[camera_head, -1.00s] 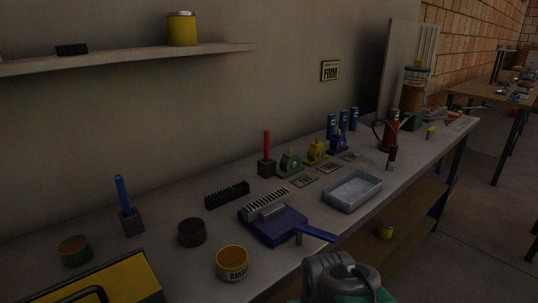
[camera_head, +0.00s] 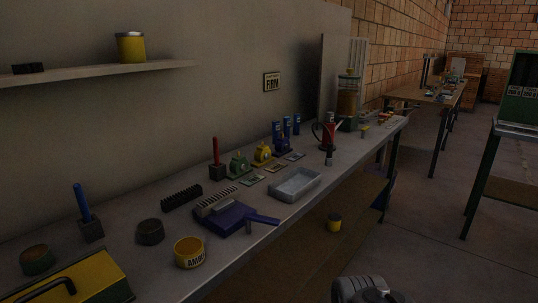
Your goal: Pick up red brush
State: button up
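A red upright handle in a dark block, which looks like the red brush (camera_head: 216,158), stands on the long workbench (camera_head: 130,212) near the wall. It is left of a small green device (camera_head: 239,163). The bristles cannot be made out at this size. A similar blue-handled one (camera_head: 85,210) stands farther left on the bench. Only a grey rounded part of my arm shows at the bottom edge, well apart from the brush. My gripper is not in view.
A blue dustpan (camera_head: 236,219), dark brush strip (camera_head: 181,199), grey tray (camera_head: 296,186) and yellow tin (camera_head: 190,253) lie before or beside the red handle. A shelf (camera_head: 100,74) is above left. Open floor (camera_head: 425,245) lies right of the bench.

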aim_at(215, 140)
jog(key=z, duration=1.25)
jog(key=i, duration=1.2)
jog(key=u, duration=4.3)
